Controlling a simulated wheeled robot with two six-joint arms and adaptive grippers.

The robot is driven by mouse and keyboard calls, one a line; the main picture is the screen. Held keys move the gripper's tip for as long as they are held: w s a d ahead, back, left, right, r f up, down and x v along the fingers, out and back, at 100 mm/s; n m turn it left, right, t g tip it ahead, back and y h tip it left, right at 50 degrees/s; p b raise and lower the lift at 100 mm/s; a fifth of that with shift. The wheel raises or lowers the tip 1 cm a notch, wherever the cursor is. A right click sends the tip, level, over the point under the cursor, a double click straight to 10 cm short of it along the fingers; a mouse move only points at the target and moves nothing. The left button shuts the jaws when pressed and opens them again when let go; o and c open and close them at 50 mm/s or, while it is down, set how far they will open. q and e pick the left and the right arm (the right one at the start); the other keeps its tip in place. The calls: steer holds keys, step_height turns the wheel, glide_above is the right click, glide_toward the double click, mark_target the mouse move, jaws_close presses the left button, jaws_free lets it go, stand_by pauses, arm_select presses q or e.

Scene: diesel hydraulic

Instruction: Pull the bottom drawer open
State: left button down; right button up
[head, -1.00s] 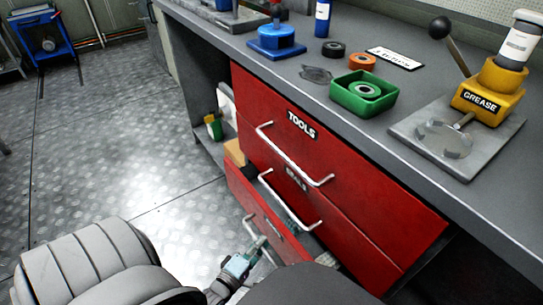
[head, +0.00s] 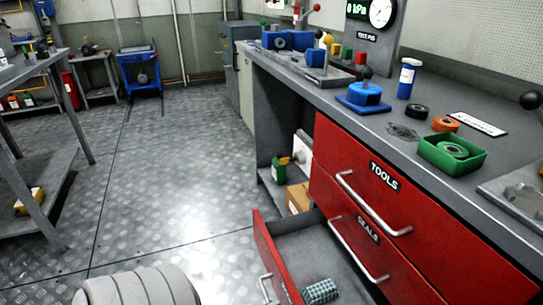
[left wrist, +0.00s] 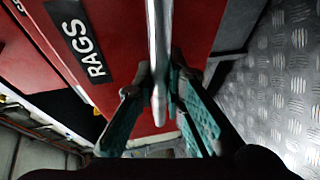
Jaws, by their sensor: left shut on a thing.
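The red bottom drawer (head: 275,258) stands pulled out from the cabinet in the head view, its grey inside showing. A checkered roll (head: 320,291) lies in it. Its silver bar handle (head: 265,287) is partly in view at the bottom. In the left wrist view, the red drawer front with a RAGS label (left wrist: 82,40) is close. My left gripper (left wrist: 160,88) is shut on the bar handle (left wrist: 158,45), with a teal-padded finger on each side of it. The left gripper is below the head view's frame. My right gripper is in neither view.
The TOOLS drawer (head: 350,165) and SEALS drawer (head: 345,220) above are shut. The grey bench top (head: 385,95) overhangs them and holds a green tray (head: 452,168). A box (head: 298,199) sits on the shelf left of the drawers. The floor (head: 170,190) left of the drawer is clear.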

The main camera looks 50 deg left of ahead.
arm_select(q)
steer(key=shift+w, duration=0.15)
steer(key=c, duration=1.7)
jaws_free()
steer(key=shift+o, duration=0.2)
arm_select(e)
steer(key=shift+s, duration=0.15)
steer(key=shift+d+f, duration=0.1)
arm_select(q)
steer(key=s+d+r, duration=0.1)
steer(key=s+r, duration=0.1)
steer(key=s, duration=0.9)
steer(key=shift+s, duration=0.4)
steer(key=shift+d, duration=0.15)
